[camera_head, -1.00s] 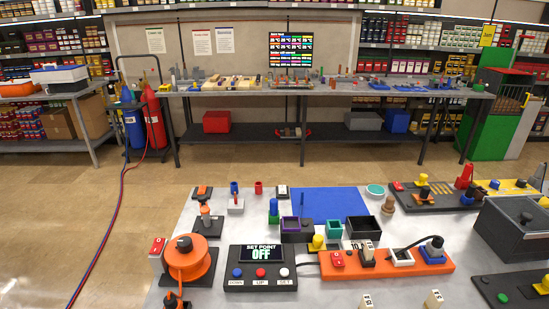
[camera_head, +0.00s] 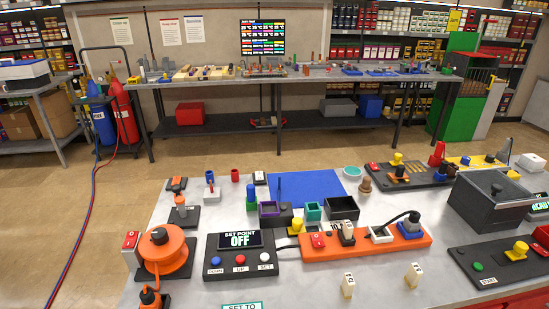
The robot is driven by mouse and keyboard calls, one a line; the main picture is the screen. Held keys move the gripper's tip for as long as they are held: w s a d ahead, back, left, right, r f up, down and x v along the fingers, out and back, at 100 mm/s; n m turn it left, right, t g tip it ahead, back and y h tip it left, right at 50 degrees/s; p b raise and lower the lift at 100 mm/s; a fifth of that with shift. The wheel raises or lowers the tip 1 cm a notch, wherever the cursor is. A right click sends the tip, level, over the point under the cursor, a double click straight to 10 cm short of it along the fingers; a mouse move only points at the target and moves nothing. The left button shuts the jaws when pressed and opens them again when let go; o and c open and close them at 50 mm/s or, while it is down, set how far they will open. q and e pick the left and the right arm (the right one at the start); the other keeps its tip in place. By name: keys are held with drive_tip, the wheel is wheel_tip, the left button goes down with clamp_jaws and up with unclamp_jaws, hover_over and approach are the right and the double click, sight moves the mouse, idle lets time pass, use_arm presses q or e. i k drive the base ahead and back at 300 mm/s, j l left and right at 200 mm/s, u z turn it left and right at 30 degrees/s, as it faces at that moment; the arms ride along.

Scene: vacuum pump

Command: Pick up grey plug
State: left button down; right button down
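An orange power strip (camera_head: 328,251) lies on the light grey table in front of me. A dark grey plug (camera_head: 414,217) with a black cord sits upright in the blue socket (camera_head: 409,230) at the strip's right end. A pale grey-white plug (camera_head: 347,230) with a dark marking stands in the strip's middle. Two small cream blocks or plugs, one on the left (camera_head: 348,286) and one on the right (camera_head: 413,275), stand loose in front of the strip. Which one is the grey plug is not certain. Neither of my grippers is in view.
A set-point panel (camera_head: 214,256) reading OFF and an orange reel (camera_head: 165,262) stand left of the strip. A dark box (camera_head: 486,208) stands at right.

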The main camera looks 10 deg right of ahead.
sight(412, 224)
drive_tip(key=z, duration=1.35)
